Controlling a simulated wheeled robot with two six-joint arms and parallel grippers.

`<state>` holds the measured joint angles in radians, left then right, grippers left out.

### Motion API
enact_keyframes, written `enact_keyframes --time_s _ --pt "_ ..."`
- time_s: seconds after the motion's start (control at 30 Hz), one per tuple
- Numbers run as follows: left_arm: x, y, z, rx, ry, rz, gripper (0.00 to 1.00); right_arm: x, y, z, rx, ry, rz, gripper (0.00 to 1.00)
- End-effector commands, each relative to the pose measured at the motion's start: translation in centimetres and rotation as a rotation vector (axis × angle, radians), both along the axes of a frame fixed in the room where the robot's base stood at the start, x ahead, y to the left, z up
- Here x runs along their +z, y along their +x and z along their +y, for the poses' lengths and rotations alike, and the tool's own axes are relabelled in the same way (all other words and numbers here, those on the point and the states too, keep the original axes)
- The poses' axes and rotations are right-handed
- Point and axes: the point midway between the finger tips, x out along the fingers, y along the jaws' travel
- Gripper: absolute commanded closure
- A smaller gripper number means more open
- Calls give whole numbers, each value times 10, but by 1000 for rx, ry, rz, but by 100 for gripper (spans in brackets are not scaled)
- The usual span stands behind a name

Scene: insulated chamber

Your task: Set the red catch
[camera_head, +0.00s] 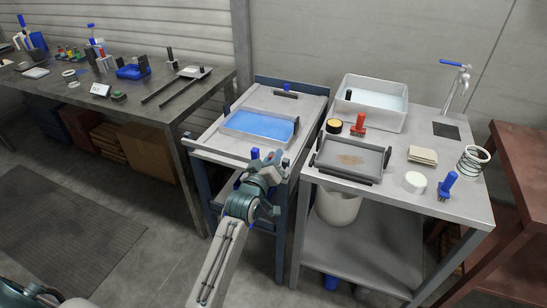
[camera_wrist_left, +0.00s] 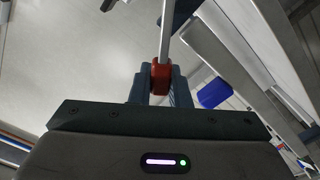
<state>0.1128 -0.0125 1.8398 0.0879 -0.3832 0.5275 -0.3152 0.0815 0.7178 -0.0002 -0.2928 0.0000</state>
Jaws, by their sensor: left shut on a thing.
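My left gripper (camera_head: 268,160) is at the front edge of the cart that carries a blue-filled tray (camera_head: 262,125). In the left wrist view its two fingers (camera_wrist_left: 158,82) are shut on the red catch (camera_wrist_left: 161,74), a small red piece with a light metal bar running up from it. In the head view the red catch cannot be made out behind the gripper and wrist. My right gripper is not in view.
A blue piece (camera_wrist_left: 214,92) shows close to the right of the fingers in the wrist view. The steel table (camera_head: 455,195) to the right holds a grey tray (camera_head: 332,171), a red-handled tool (camera_head: 359,122) and a white basin (camera_head: 382,112). Open floor lies left of the cart.

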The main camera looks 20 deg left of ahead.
Motion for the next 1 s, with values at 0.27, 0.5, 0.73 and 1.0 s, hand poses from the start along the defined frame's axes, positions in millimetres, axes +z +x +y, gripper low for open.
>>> enact_keyframes --time_s 0.27,0.5,0.73,1.0 --pt "-1 0 0 0 1 1 62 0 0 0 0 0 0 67" --pt "-1 -1 0 0 1 1 62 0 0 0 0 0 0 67" --pt "-3 -30 1 0 1 1 62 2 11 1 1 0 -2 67" --pt "-3 -84 3 0 1 2 62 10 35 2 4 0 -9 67"
